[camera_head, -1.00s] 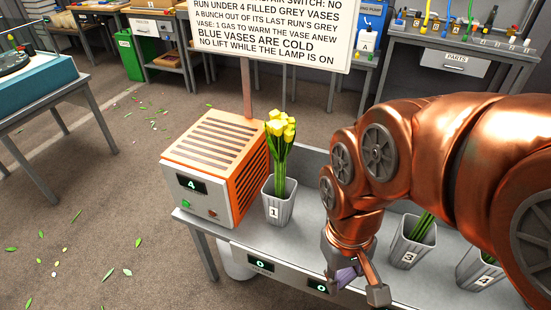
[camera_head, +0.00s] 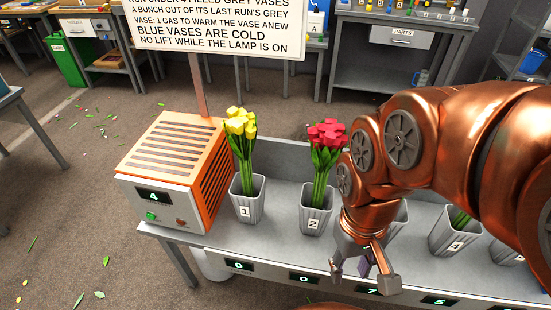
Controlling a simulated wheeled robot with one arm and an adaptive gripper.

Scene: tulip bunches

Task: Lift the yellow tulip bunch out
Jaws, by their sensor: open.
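The yellow tulip bunch (camera_head: 241,124) stands upright in grey vase 1 (camera_head: 247,203), its green stems inside the vase. Vase 1 stands on the grey bench beside the orange and grey heater box (camera_head: 165,170). The box front has a display reading 4, a green light and a dark red button. My gripper (camera_head: 362,278) points down at the bench's front edge, to the right of vase 2 and well apart from the yellow bunch. Its fingers are spread with nothing between them. My arm hides most of vase 3.
Red tulips (camera_head: 327,135) stand in grey vase 2 (camera_head: 315,210), just right of vase 1. Vase 4 (camera_head: 450,232) is farther right. A sign (camera_head: 215,30) rises on a post behind the box. The bench front has displays reading 0, 0, 7 and 5.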

